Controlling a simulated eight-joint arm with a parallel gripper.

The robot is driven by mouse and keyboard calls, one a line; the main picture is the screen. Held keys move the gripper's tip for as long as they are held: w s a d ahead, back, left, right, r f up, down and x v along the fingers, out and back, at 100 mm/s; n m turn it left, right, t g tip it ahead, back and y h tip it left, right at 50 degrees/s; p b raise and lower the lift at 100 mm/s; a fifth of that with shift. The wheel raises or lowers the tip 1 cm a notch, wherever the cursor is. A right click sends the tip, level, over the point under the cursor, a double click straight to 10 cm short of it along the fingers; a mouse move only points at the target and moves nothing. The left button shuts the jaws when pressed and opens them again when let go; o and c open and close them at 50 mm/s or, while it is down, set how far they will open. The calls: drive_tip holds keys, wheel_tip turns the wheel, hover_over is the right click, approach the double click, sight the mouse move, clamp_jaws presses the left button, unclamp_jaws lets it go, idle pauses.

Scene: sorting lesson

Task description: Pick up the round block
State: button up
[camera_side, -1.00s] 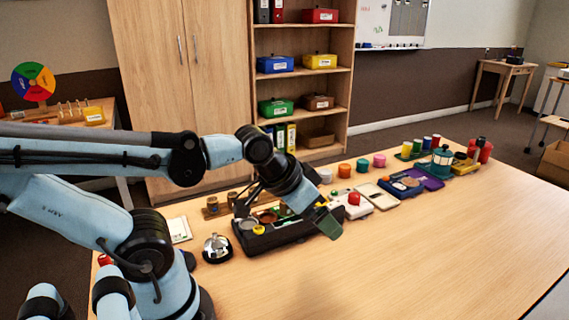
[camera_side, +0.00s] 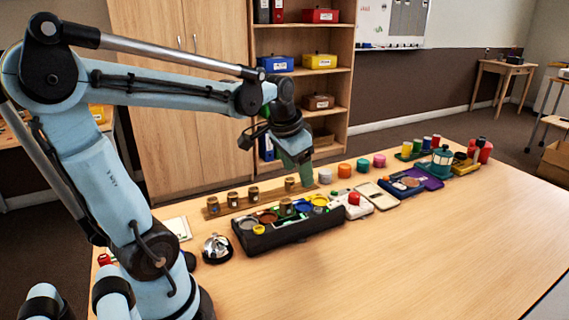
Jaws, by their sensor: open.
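Several round blocks are in view, and I cannot tell which one is meant. Small brass-coloured cylinders stand on a wooden strip (camera_side: 266,200) behind the black tray; the rightmost brass cylinder (camera_side: 290,184) is just left of and below my gripper's tips. Another brass cylinder (camera_side: 285,206) stands at the black tray (camera_side: 290,232). Larger round blocks stand in a row to the right: white (camera_side: 325,176), orange (camera_side: 344,170), green (camera_side: 363,165) and pink (camera_side: 379,160). My gripper (camera_side: 304,176) points down behind the tray, open, with nothing seen in it. Its finger gap is unclear.
The black tray has coloured round wells. A silver bell (camera_side: 216,248) stands left of it. A white box with a red button (camera_side: 354,203), a blue case (camera_side: 406,184) and a teal lantern (camera_side: 441,162) stand to the right. The front table is clear.

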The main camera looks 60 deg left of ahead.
drive_tip(key=a+f+g, duration=0.1)
drive_tip(key=a+g, duration=0.1)
drive_tip(key=a, duration=0.9)
drive_tip(key=g+h, duration=0.1)
drive_tip(key=g, duration=0.1)
approach(254, 189)
drive_tip(key=shift+n, duration=0.3)
wheel_tip(254, 189, down, 5)
drive_tip(key=shift+a+f, duration=0.15)
drive_tip(key=shift+f, duration=0.05)
drive_tip(key=shift+s+a+f, duration=0.15)
drive_tip(key=shift+f, duration=2.45)
drive_tip(key=shift+c, duration=0.4)
drive_tip(key=c, duration=1)
drive_tip(key=shift+c, duration=0.2)
drive_tip(key=shift+r, duration=0.1)
